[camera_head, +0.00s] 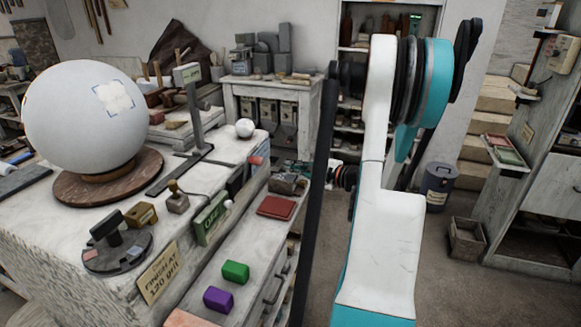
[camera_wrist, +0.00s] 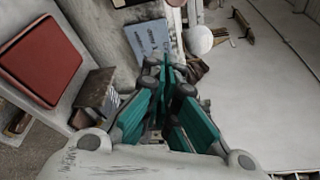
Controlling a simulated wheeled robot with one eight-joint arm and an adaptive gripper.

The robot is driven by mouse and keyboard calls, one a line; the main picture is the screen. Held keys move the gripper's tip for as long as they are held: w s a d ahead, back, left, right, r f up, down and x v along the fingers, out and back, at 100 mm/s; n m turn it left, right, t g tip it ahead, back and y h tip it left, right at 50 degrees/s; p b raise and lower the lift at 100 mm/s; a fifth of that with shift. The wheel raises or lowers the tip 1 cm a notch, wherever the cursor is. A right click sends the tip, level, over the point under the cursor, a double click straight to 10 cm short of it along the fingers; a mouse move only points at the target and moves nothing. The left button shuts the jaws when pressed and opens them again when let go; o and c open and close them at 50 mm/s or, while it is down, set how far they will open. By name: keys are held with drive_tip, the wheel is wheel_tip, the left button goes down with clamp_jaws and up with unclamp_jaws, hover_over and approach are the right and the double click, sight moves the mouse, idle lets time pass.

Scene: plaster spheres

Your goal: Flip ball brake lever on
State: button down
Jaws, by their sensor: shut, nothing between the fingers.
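In the head view a large white plaster ball (camera_head: 85,115) rests on a round wooden turntable (camera_head: 108,180) on the bench at left. A small grey box with a knobbed lever (camera_head: 176,196) stands on the bench in front of it; I cannot tell for sure that it is the brake lever, or its setting. In the wrist view my gripper (camera_wrist: 166,72) has its teal fingers shut with nothing between them. It is near a blue card (camera_wrist: 148,42) and a small white ball (camera_wrist: 199,40). I cannot make out the gripper in the head view.
A green display box (camera_head: 210,220) stands at the bench edge. A red pad (camera_head: 277,206), green block (camera_head: 236,271) and purple block (camera_head: 218,299) lie on the lower shelf. The red pad also shows in the wrist view (camera_wrist: 42,60).

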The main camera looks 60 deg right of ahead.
drive_tip(key=w+f+b, duration=0.1)
drive_tip(key=w+b, duration=0.1)
drive_tip(key=w, duration=0.6)
drive_tip(key=a, duration=0.1)
drive_tip(key=a+r, duration=0.1)
drive_tip(key=s+a, duration=0.1)
drive_tip(key=shift+s+a+r, duration=0.1)
drive_tip(key=shift+a+r, duration=0.15)
drive_tip(key=shift+r, duration=0.1)
drive_tip(key=shift+s+a+r+n, duration=0.1)
drive_tip(key=shift+a+r+n, duration=0.2)
drive_tip(key=shift+n, duration=0.3)
drive_tip(key=s+a+r+n+t+b, duration=0.2)
drive_tip(key=a+n+b, duration=0.3)
drive_tip(key=a+n, duration=0.3)
drive_tip(key=shift+s+a+r+n+t, duration=0.25)
drive_tip(key=shift+r+n+t, duration=0.4)
drive_tip(key=shift+n, duration=0.55)
drive_tip(key=shift+a, duration=0.1)
